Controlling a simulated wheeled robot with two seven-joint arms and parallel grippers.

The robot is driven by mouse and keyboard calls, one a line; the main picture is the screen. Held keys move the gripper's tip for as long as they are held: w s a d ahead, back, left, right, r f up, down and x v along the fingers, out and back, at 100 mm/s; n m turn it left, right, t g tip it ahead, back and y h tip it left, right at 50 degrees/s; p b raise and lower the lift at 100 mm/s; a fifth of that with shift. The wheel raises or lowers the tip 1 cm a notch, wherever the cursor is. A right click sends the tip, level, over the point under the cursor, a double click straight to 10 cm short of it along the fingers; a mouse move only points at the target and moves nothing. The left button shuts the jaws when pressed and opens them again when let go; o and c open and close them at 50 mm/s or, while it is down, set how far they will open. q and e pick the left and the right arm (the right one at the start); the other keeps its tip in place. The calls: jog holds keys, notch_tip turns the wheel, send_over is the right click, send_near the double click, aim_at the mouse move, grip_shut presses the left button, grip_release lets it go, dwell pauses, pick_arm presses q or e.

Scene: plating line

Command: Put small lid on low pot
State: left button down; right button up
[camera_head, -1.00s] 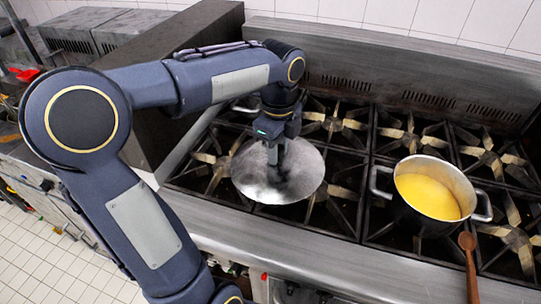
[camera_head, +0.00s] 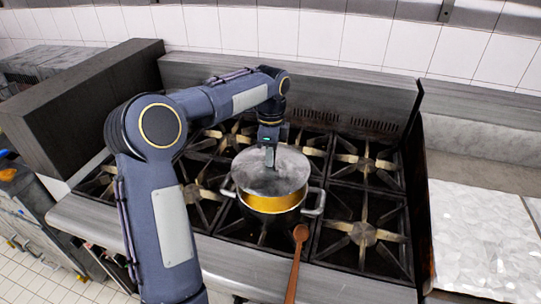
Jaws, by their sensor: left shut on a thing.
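The round steel lid (camera_head: 265,180) is held by my left gripper (camera_head: 270,156), which is shut on it from above. The lid is over the pot (camera_head: 271,219), covering its back and middle in the picture. A strip of yellow content shows between the lid's front edge and the pot's front rim. I cannot tell whether the lid touches the rim anywhere. The pot stands on the stove with a handle on each side, the right one clear of the lid. My right gripper is not in view.
A wooden spoon (camera_head: 296,262) lies in front of the pot across the stove's front edge. The burners (camera_head: 364,233) to the right of the pot are empty. A pale counter (camera_head: 480,235) is at the far right, beyond the stove's side panel.

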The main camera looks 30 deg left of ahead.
pick_arm(q)
jog(key=shift+w+d+f, duration=0.1)
jog(key=shift+d, duration=0.1)
jog(key=shift+f, duration=0.1)
jog(key=shift+a+f+b, duration=0.1)
jog(key=shift+f+b, duration=0.4)
jog(key=shift+b, duration=0.2)
notch_tip(320, 180, down, 3)
jog(key=b, duration=0.3)
jog(key=shift+f+b, duration=0.3)
jog(key=shift+f, duration=0.45)
jog(key=shift+f, duration=0.35)
dwell(0.3)
